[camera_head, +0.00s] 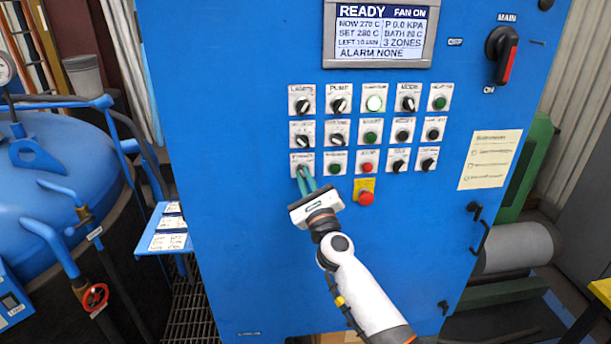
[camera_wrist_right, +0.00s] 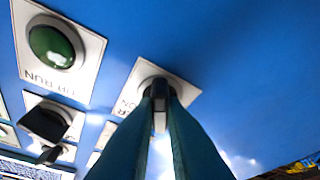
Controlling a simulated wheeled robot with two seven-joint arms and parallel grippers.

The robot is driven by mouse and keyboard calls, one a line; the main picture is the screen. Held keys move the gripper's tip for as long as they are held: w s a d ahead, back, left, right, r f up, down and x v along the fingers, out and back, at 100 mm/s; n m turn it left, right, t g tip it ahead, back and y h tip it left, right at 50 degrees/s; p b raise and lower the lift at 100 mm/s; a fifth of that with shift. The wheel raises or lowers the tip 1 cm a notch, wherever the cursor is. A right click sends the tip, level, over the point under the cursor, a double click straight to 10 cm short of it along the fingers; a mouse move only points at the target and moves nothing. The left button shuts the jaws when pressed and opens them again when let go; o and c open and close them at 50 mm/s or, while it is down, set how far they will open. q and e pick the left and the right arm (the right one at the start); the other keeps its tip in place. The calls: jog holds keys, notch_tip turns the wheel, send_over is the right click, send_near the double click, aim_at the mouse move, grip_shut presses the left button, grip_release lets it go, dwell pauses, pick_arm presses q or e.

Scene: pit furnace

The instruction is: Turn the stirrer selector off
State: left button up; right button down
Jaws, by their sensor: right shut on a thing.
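The stirrer selector (camera_head: 301,164) is at the left end of the bottom row of controls on the blue cabinet. Its label is mostly hidden or too small to read fully. My right gripper (camera_head: 306,180) reaches up to it from below, and its teal fingers cover the knob. In the right wrist view, the fingers (camera_wrist_right: 160,100) are shut on the dark selector knob (camera_wrist_right: 159,92), in front of its white plate (camera_wrist_right: 185,88). The knob's pointed setting cannot be told. My left gripper is not in view.
A green push button (camera_head: 335,169) sits just right of the selector, with a red button (camera_head: 367,168) beyond it. A red emergency button (camera_head: 366,198) on a yellow plate is lower right, near my gripper. The display (camera_head: 380,35) reads READY. A blue vessel (camera_head: 60,190) stands at left.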

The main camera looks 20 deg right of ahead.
jog(key=shift+f, duration=0.1)
jog(key=c, duration=1.5)
grip_release()
jog(key=b+v, duration=0.1)
jog(key=v, duration=1.1)
jog(key=shift+b, duration=0.4)
jog(key=shift+f, duration=0.1)
